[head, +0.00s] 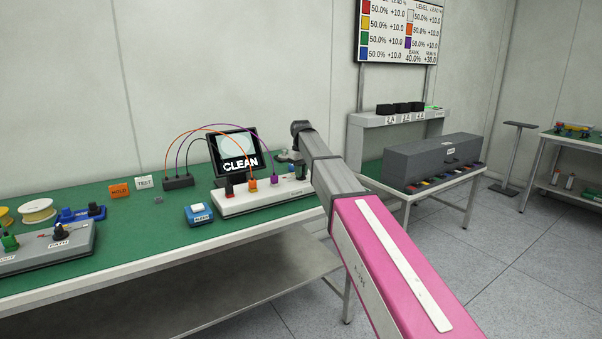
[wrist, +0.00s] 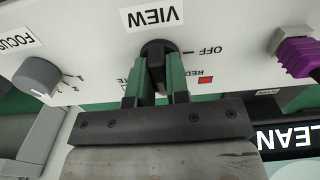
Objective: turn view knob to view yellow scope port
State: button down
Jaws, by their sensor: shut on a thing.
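The view knob (wrist: 156,50) is black and round, under a VIEW label, in the wrist view. My gripper (wrist: 158,68) is shut on it, with one green finger on each side. OFF and a red square marked RED show to the right of the knob; a label at its left is partly hidden by a finger. In the head view my gripper (head: 291,157) is at the right end of the white scope box (head: 240,203), and the knob is hidden there. The monitor (head: 235,155) shows a pale disc and CLEAN. I cannot make out a yellow scope port.
A grey focus knob (wrist: 38,76) is left of my gripper in the wrist view, and a purple plug (wrist: 297,56) is at right. Orange and purple cables arch from a black block (head: 178,182). A blue box (head: 198,214) sits in front on the green bench.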

dwell(0.3)
jog(key=c, duration=1.1)
grip_release()
notch_tip(320, 180, up, 11)
jog(key=shift+s+f, duration=0.1)
